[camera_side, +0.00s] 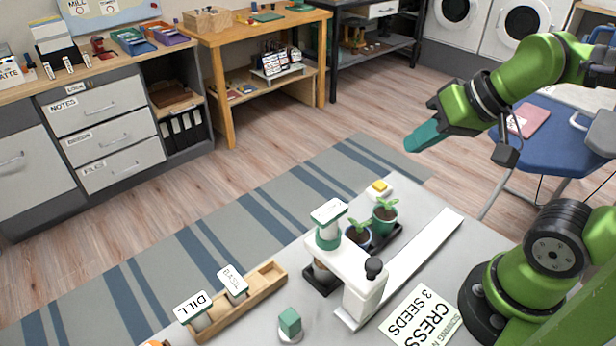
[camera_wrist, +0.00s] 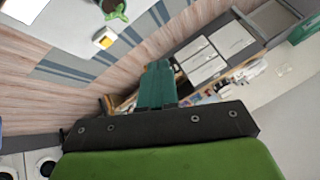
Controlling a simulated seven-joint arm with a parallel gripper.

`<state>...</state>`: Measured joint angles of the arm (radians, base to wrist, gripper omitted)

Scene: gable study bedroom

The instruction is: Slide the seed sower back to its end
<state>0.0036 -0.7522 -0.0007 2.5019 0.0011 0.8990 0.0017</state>
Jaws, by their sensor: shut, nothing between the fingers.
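The seed sower (camera_side: 364,293) is a white carriage with a black knob on top and an arm that carries a teal-and-white hopper (camera_side: 329,228). It sits at the near, lower-left end of a pale straight rail (camera_side: 425,243). Its hopper is over the near end of a black tray, partly hiding a pot there. Two pots with green seedlings (camera_side: 384,218) stand farther along the tray. My gripper (camera_side: 411,145), with teal fingers shut and empty, is in the air beyond the far end of the rail, well away from the sower. In the wrist view the fingers (camera_wrist: 158,72) are together; the sower is not visible.
A yellow button on a white base (camera_side: 379,187) stands near the table's far edge. A wooden rack (camera_side: 240,306) with labelled seed holders, a teal block (camera_side: 290,321) and a cress sign (camera_side: 421,314) share the table. The rail beyond the sower looks clear.

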